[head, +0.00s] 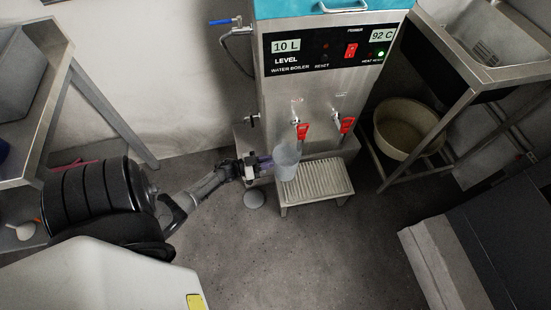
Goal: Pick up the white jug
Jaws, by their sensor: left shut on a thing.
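The white jug (286,162) looks pale grey and translucent. It is upright in front of the water boiler (313,105), below the left red-handled tap (301,130) and over the left part of the ribbed drip stand (325,185). My left gripper (265,164) reaches in from the left and is shut on the near left side of the jug. The fingertips are small and partly hidden against the jug. I cannot tell whether the jug's base touches the stand. My right gripper is not in view.
A second red-handled tap (344,124) is to the right. A beige tub (408,128) sits on the rack under the steel sink (490,50). A small grey disc (254,199) lies on the floor below my left gripper. A steel table (50,120) stands at left. The middle floor is clear.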

